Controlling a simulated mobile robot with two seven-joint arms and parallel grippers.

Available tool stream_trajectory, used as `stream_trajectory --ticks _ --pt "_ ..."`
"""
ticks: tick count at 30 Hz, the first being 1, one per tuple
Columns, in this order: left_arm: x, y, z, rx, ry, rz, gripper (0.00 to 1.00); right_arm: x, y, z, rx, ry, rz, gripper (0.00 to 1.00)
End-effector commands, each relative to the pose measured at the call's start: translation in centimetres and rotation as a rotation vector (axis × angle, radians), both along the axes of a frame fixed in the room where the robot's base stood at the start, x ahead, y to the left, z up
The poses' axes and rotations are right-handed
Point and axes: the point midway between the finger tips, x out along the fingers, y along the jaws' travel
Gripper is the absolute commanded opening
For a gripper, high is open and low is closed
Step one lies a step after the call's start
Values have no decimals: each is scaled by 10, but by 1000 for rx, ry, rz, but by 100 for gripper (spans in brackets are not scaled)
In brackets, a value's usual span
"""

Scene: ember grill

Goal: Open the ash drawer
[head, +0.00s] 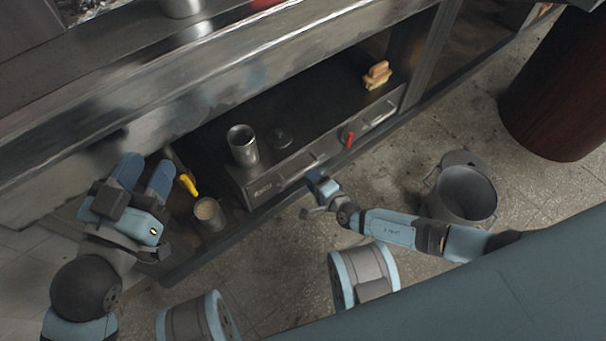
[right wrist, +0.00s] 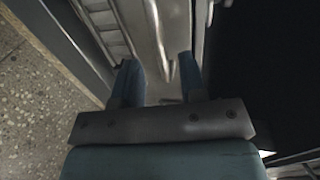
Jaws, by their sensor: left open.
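The ash drawer (head: 287,172) is a long, low grey metal front under the grill. It looks closed, with bar handles and a red catch or lever (head: 348,138) on it. My right gripper (head: 316,180) is low in front of the drawer's left part. In the right wrist view its fingers (right wrist: 157,82) are apart, with a metal bar handle (right wrist: 160,45) ahead in line with the gap. I cannot tell whether they touch it. My left gripper (head: 146,172) is open and empty at the left, beside the grill's lower shelf.
A metal cup (head: 242,145), a dark round lid (head: 279,137) and a yellow-tan brush or sponge (head: 377,76) stand above the drawer. A tin (head: 208,213) and a yellow-handled tool (head: 188,185) are at left. A metal bucket (head: 462,192) stands on the floor at right.

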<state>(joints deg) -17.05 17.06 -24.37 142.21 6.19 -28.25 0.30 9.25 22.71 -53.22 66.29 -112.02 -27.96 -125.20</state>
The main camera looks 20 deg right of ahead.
Motion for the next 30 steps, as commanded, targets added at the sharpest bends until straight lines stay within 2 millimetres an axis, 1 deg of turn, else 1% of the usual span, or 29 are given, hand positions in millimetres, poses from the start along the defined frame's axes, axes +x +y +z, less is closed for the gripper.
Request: stream_trajectory --ticks 1,3,9,13,20,21,23,24,25,26,30 --pt "2 1 -4 15 -28 2 43 11 4 -6 2 -3 -1 38" --pt "4 3 -3 35 -61 3 43 22 8 -8 2 -3 -1 38" --pt "9 5 0 70 -121 9 43 42 15 -11 1 -2 -2 38" --pt "10 6 3 74 -143 9 43 46 17 -11 2 1 -1 38" --pt "9 7 5 83 -149 7 43 47 17 -10 2 1 -1 38" --pt "9 7 5 85 -149 6 43 47 17 -10 2 1 -1 34" --pt "8 7 4 85 -148 6 43 47 17 -10 2 1 -1 20" --pt "8 7 4 86 -147 6 43 47 17 -10 2 1 -1 11" --pt "8 7 4 86 -147 6 43 47 17 -10 2 1 -1 4" --pt "8 7 4 86 -147 6 43 47 17 -10 2 1 -1 0" --pt "8 7 4 85 -145 6 43 47 17 -10 2 1 -1 0"
